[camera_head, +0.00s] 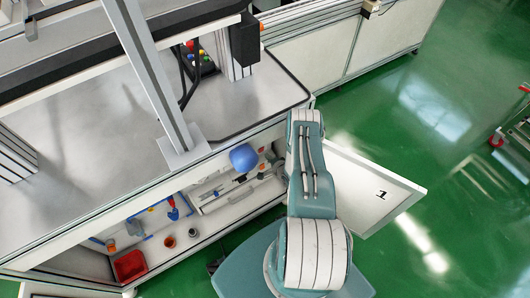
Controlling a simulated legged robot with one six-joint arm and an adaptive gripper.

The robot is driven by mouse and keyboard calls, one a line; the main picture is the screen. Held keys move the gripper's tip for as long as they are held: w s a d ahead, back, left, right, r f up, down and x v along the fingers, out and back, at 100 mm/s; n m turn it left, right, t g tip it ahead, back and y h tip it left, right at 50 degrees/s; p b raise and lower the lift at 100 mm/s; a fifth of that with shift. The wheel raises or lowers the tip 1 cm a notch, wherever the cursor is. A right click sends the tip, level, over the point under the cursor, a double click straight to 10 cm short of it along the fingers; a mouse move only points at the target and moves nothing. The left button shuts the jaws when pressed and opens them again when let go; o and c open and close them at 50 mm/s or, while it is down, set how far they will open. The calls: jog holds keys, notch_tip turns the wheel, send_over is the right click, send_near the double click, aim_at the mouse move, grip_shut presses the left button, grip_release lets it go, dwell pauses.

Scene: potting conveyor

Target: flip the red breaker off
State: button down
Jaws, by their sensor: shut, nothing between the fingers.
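I cannot make out a red breaker for certain. A small control box (197,60) with red, yellow and green knobs stands at the back of the grey worktop, partly behind dark cables. Below the worktop is an open cabinet (160,222), its white door marked 1 (372,188) swung out to the right. My teal arm reaches over the cabinet's right end and hides part of it.
A blue dome-shaped object (243,157) sits at the cabinet's front opening. A red bin (130,265) and small tools lie inside the cabinet on the left. A metal post (150,75) rises from the worktop. Green floor on the right is largely clear, with a red-wheeled cart (515,137) at the edge.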

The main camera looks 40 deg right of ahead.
aim_at(262, 149)
jog(key=shift+w+d+r, duration=0.1)
jog(key=shift+w+r, duration=0.1)
jog(key=shift+w, duration=1.2)
jog(key=shift+w+r, duration=0.1)
jog(key=shift+w, duration=0.05)
jog(key=shift+w+r, duration=0.1)
jog(key=shift+w, duration=0.1)
jog(key=shift+s+g, duration=0.1)
jog(key=shift+g, duration=0.2)
